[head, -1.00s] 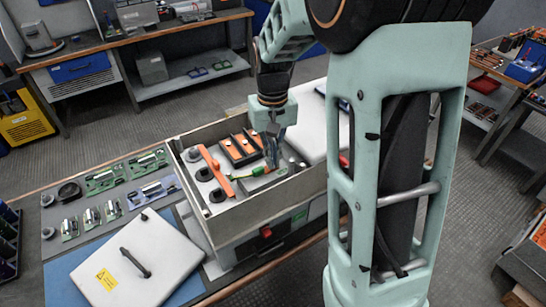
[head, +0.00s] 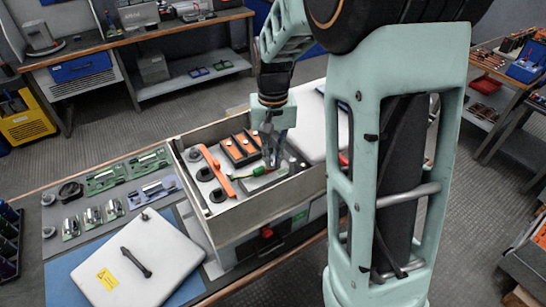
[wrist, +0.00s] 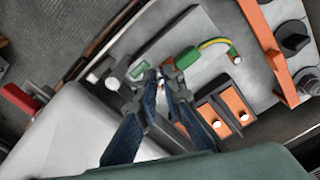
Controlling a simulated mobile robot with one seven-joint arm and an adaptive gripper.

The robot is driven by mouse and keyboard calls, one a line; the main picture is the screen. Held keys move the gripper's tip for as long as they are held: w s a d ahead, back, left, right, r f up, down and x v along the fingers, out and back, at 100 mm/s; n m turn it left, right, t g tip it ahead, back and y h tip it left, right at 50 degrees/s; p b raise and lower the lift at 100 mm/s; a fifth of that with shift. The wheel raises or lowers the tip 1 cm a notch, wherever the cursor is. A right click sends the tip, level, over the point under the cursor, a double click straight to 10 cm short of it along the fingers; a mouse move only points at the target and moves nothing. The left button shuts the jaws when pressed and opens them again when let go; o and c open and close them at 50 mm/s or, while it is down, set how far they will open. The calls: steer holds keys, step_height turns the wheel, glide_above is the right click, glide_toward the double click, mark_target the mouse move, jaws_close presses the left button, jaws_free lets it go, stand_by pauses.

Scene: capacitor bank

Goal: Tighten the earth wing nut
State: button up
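The open grey enclosure (head: 247,205) stands on the bench in the head view. A green-and-yellow earth lead (wrist: 213,43) runs across its floor, with a green sleeve (wrist: 187,58) close to my fingertips; the sleeve also shows in the head view (head: 261,171). My gripper (wrist: 161,76) points down into the enclosure, its two dark blue fingers converging at the sleeve's end. A small gap shows between the tips. The earth wing nut is not clearly visible; the fingertips hide the spot at the lead's end. I cannot tell whether they grip or only surround it.
An orange bar (head: 211,163) on black posts and orange-topped blocks (head: 241,148) stand left of and behind my gripper. The enclosure's walls surround it closely. A white lid (head: 137,262) lies on the bench at front left.

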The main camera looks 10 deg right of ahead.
steer(key=o, duration=0.3)
stand_by(0.4)
